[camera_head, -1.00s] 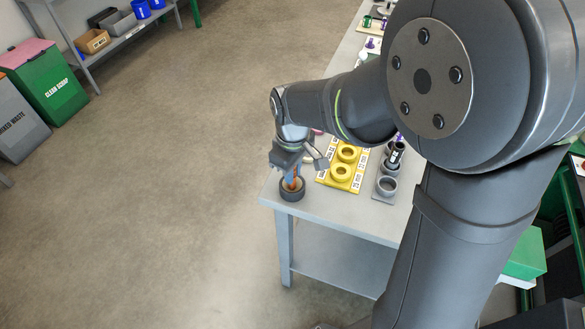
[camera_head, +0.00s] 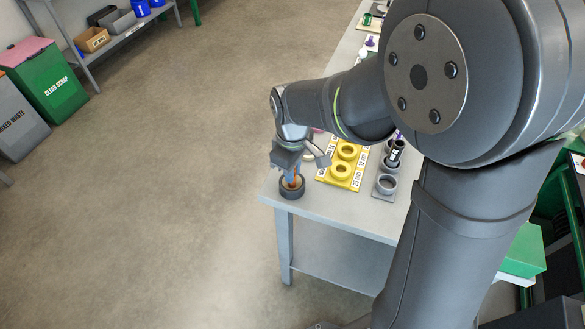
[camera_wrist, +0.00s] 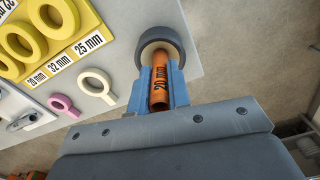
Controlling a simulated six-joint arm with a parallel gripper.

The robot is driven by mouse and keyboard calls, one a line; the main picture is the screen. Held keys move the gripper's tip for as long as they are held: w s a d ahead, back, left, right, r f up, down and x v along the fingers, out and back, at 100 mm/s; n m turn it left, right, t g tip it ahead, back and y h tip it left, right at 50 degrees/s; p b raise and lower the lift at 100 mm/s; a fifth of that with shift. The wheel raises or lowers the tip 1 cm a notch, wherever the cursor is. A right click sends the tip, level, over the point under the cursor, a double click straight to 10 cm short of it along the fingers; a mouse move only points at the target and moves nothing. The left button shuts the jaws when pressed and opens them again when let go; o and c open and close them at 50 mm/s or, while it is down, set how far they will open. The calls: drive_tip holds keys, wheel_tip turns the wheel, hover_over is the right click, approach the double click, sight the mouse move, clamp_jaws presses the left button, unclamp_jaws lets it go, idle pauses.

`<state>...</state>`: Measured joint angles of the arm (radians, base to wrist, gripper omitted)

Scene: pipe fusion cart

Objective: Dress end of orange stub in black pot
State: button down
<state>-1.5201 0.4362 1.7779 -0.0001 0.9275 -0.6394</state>
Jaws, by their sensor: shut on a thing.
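The orange stub (camera_wrist: 159,80), a short pipe marked 20 mm, is held between the blue fingers of my gripper (camera_wrist: 162,85) in the wrist view. The black pot (camera_wrist: 160,39) is a round dark cup near the table's corner; it also shows in the head view (camera_head: 291,188). In the head view my gripper (camera_head: 291,171) is shut on the stub right above the pot. The stub's far end is at the pot's mouth and looks to be inside it. How deep it sits is hidden by the fingers and the rim.
A yellow board (camera_head: 335,176) with yellow rings stands right of the pot. Grey holders (camera_head: 386,183) with a black piece lie further right. A pink ring (camera_wrist: 62,104) and a cream ring (camera_wrist: 97,84) lie nearby. The table edge is close to the pot, with open floor beyond.

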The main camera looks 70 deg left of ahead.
drive_tip(key=m, duration=0.4)
drive_tip(key=shift+f, duration=0.1)
drive_tip(key=n, duration=0.6)
drive_tip(key=shift+n, duration=0.3)
drive_tip(key=m, duration=0.6)
drive_tip(key=shift+m, duration=0.4)
drive_tip(key=n, duration=0.6)
drive_tip(key=shift+n, duration=0.4)
drive_tip(key=m, duration=0.6)
drive_tip(key=shift+m, duration=0.4)
drive_tip(key=n, duration=0.6)
drive_tip(key=shift+n, duration=0.4)
drive_tip(key=m, duration=0.6)
drive_tip(key=shift+m, duration=0.4)
drive_tip(key=n, duration=0.6)
drive_tip(key=shift+n, duration=0.4)
drive_tip(key=m, duration=0.6)
drive_tip(key=shift+m, duration=0.4)
drive_tip(key=n, duration=0.6)
drive_tip(key=shift+n, duration=0.4)
drive_tip(key=m, duration=0.6)
drive_tip(key=shift+m, duration=0.4)
